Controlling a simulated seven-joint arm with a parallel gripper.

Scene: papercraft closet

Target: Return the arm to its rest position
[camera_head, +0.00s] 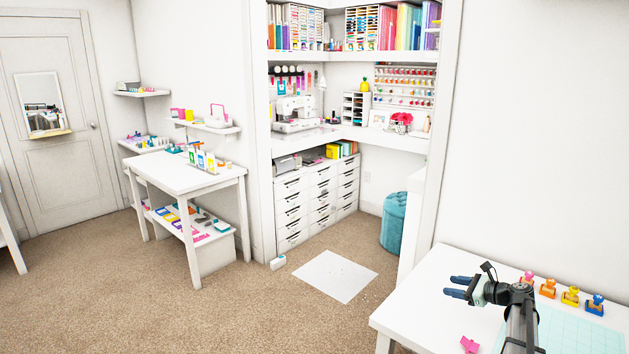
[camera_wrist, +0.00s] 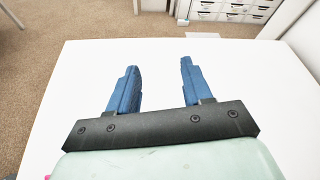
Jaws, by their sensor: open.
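My gripper (camera_head: 457,287) is over the near-right white table (camera_head: 420,305), with its two blue fingers pointing left in the head view. In the wrist view my gripper (camera_wrist: 158,82) has its fingers spread apart with nothing between them. The white table top (camera_wrist: 75,95) lies below and beyond the fingers, and its far edge shows with carpet behind it. My arm reaches in from the bottom right of the head view. How high the fingers are above the table is hard to tell.
A row of several colourful stampers (camera_head: 570,295) stands right of my gripper, by a pale green cutting mat (camera_head: 575,335). A white sheet (camera_head: 334,276) lies on the carpet. The table's left part is clear.

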